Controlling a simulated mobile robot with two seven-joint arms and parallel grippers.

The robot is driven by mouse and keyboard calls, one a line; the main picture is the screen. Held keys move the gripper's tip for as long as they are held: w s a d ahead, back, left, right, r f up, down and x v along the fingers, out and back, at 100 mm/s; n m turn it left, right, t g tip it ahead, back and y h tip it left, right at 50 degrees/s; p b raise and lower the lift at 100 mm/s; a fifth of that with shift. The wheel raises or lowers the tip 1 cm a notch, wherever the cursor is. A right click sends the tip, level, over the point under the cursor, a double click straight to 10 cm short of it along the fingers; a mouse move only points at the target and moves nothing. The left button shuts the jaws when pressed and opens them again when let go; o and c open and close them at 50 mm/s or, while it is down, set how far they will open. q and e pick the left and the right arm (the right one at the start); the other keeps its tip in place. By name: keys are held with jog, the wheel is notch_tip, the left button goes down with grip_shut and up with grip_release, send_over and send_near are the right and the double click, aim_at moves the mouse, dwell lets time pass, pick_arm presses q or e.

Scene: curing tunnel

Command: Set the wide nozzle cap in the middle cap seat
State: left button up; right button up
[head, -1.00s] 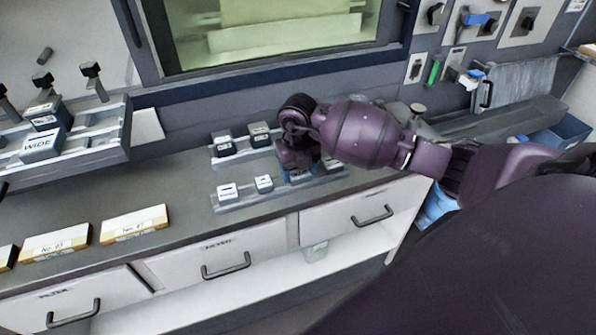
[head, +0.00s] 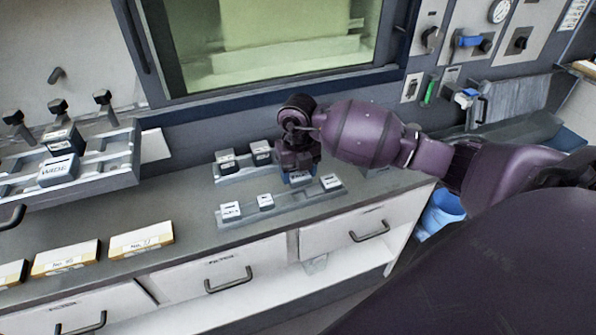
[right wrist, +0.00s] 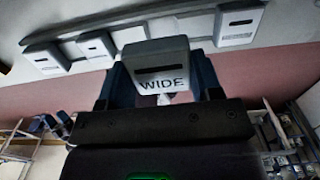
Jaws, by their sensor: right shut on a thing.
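The wide nozzle cap (right wrist: 162,66), a pale block marked WIDE with a dark slot, is between the fingers of my right gripper (right wrist: 160,88). In the head view my right gripper (head: 298,168) points down over the front cap row, with the blue-and-white held cap (head: 299,178) under it. Whether the cap is clear of the row there, I cannot tell. Another block marked WIDE (head: 58,170) sits on the sloped grey rack (head: 110,178) at the left. I cannot tell which place is the middle cap seat. My left gripper is out of view.
The front row's grey holder (head: 285,215) bears white-topped caps (head: 230,211) on both sides of my gripper. Dark caps (head: 261,150) stand in a row behind. Labelled boxes (head: 142,240) lie on the counter at the left. Counter between boxes and holders is clear.

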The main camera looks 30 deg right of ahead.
aim_at(298, 173)
jog(key=shift+r+p, duration=0.85)
jog(key=shift+r, duration=0.6)
jog(key=shift+a+r, duration=0.1)
